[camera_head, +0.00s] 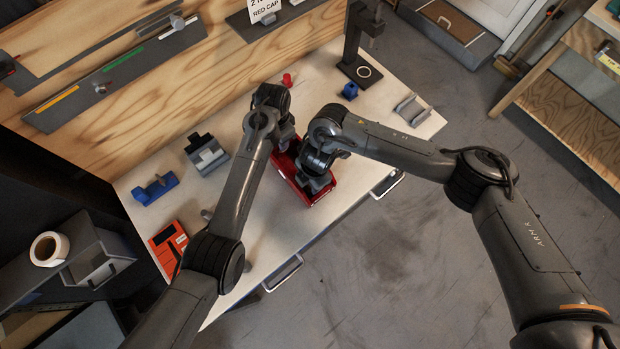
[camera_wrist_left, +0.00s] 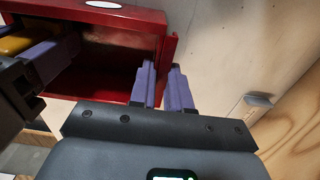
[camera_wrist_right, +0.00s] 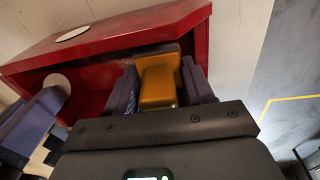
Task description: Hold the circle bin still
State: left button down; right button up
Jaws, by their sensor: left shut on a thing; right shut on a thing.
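The circle bin is an open red bin (camera_head: 318,197) on the white table, partly hidden by my arms. In the left wrist view the bin (camera_wrist_left: 130,15) carries a white oval mark on its wall. My left gripper (camera_wrist_left: 162,88) is shut on the bin's side wall, one finger on each side. My right gripper (camera_wrist_right: 160,85) is shut on a yellow-orange block (camera_wrist_right: 158,82) at the bin's opening. The bin (camera_wrist_right: 115,38) shows white round marks in the right wrist view. In the head view both grippers' fingertips are hidden.
A grey bracket (camera_head: 207,154), a blue part (camera_head: 156,188) and an orange-red item (camera_head: 168,246) lie at left. A small red part (camera_head: 287,80), a blue part (camera_head: 350,91), a dark stand (camera_head: 357,65) and a grey part (camera_head: 412,109) are farther back. The table front is mostly clear.

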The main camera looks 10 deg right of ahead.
jog(key=shift+f, duration=0.55)
jog(key=shift+w+a, duration=0.5)
jog(key=shift+w, duration=0.35)
jog(key=shift+w+a, duration=0.55)
jog(key=shift+w, duration=0.35)
jog(key=shift+w+a, duration=0.5)
jog(key=shift+w, duration=0.35)
jog(key=shift+w+d+r, duration=0.1)
jog(key=shift+w+d, duration=0.5)
jog(key=shift+d, duration=0.2)
jog(key=shift+c, duration=0.3)
jog(key=shift+s+d+r, duration=0.1)
jog(key=shift+s+d, duration=0.35)
jog(key=shift+s, duration=0.1)
jog(key=shift+s+d, duration=0.35)
jog(key=shift+s, duration=0.35)
jog(key=shift+s+d, duration=0.3)
jog(key=shift+s, duration=0.45)
jog(key=shift+s+d, duration=0.35)
jog(key=shift+s, duration=0.35)
jog(key=shift+s+a+f, duration=0.25)
jog(key=shift+s+a, duration=0.2)
jog(key=shift+a, duration=0.25)
jog(key=shift+w+a+f, duration=0.1)
jog(key=shift+w+a, duration=0.3)
jog(key=shift+w, duration=0.25)
jog(key=shift+w+a, duration=0.4)
jog(key=shift+w, duration=0.25)
